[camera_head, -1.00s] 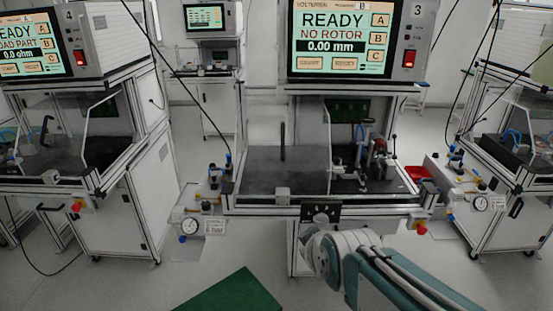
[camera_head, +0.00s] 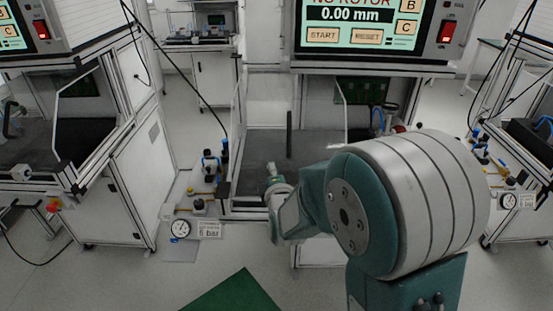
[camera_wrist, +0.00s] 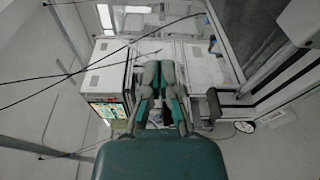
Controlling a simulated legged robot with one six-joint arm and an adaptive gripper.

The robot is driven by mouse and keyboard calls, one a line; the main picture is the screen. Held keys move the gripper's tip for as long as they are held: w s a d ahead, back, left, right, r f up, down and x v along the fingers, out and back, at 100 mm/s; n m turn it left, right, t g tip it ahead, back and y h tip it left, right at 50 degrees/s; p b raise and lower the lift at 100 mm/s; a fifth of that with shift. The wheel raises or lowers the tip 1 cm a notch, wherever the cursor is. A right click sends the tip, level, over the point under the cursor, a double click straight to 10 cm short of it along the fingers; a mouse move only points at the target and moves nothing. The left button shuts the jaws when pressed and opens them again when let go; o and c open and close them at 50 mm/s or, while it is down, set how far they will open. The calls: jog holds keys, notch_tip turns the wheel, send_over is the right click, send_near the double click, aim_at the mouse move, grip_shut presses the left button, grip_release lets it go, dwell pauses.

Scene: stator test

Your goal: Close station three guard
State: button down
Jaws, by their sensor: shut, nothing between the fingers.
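Station three stands in the middle of the head view, its screen (camera_head: 352,16) showing 0.00 mm. The clear guard is hard to see. Its black upright handle (camera_head: 289,133) stands in the left half of the opening. The fixture (camera_head: 378,120) at the right is partly hidden by my arm. My gripper (camera_head: 271,168) is low and to the left of the handle in the picture; I cannot tell its distance from it. In the wrist view, my gripper's fingers (camera_wrist: 160,70) are together and hold nothing. A black hooked handle (camera_wrist: 213,103) shows to their right.
A pressure gauge (camera_head: 180,228) and air fittings stick out at the station's left front. Another gauge (camera_head: 508,201) is at the right. The left neighbouring station (camera_head: 110,170) stands close by. A green mat (camera_head: 235,295) lies on the floor. A black cable hangs over the left side.

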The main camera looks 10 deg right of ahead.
aim_at(266, 143)
jog(key=w, duration=0.8)
jog(key=shift+w+d+f, duration=0.1)
jog(key=shift+w+f, duration=0.1)
jog(key=shift+w, duration=0.2)
jog(key=d, duration=0.2)
jog(key=s, duration=0.1)
jog(key=shift+d+r, duration=0.25)
jog(key=shift+d, duration=0.15)
jog(key=shift+s+d, duration=0.1)
jog(key=shift+d, duration=0.4)
